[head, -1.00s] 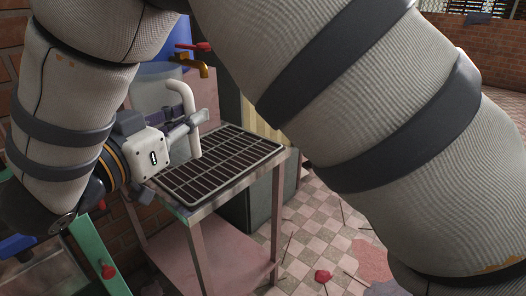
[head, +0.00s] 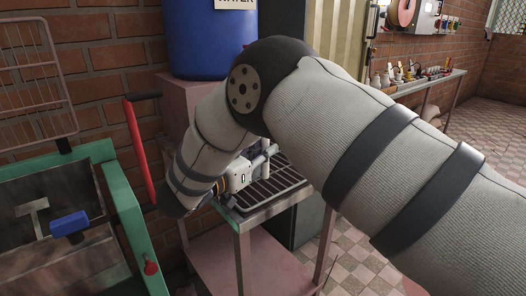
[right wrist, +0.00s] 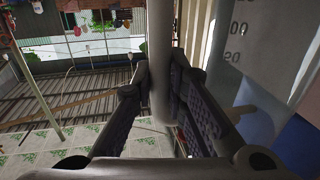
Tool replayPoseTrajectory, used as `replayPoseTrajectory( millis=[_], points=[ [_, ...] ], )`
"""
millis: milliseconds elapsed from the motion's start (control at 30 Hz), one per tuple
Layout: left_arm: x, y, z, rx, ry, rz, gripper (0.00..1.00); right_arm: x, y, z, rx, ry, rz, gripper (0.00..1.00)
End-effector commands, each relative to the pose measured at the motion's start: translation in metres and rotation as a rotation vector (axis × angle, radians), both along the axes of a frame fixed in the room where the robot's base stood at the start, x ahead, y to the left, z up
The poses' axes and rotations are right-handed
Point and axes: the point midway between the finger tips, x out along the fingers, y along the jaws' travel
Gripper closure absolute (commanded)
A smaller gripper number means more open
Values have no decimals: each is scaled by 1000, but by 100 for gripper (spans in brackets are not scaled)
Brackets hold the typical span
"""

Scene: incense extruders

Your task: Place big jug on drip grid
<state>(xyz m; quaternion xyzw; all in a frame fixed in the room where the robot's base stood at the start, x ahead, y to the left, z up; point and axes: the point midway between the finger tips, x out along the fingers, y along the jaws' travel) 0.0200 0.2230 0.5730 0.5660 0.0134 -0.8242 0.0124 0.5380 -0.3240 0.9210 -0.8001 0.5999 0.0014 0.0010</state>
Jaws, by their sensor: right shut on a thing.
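My right gripper (head: 262,158) is just above the back left of the drip grid (head: 272,192), a dark slotted tray on a metal stand. In the right wrist view its two fingers (right wrist: 160,85) are shut on the pale upright handle of the big jug (right wrist: 237,50). The jug's translucent wall with printed measuring marks shows to the right there. In the head view my arm hides nearly all of the jug. I cannot tell whether its base touches the grid. My left gripper is out of view.
A blue water barrel (head: 212,38) stands on a pink block behind the stand. A green-framed machine (head: 128,220) with a red lever (head: 140,150) is at the left. A bench with bottles (head: 425,80) is at the back right. Tiled floor is open right of the stand.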

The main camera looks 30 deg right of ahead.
Motion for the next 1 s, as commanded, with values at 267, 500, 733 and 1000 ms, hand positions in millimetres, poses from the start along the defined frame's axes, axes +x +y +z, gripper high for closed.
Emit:
replayPoseTrajectory(
  millis=[267, 500, 733, 1000],
  points=[
    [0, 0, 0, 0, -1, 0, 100, 0, 0, 0, 1, -2, 0, 100],
    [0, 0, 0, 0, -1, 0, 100, 0, 0, -1, 2, -2, 0, 67],
    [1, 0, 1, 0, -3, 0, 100, 0, 0, 3, 1, -4, 0, 67],
    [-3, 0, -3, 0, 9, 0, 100, -17, 62, 2, 1, 0, 4, 67]
  ],
)
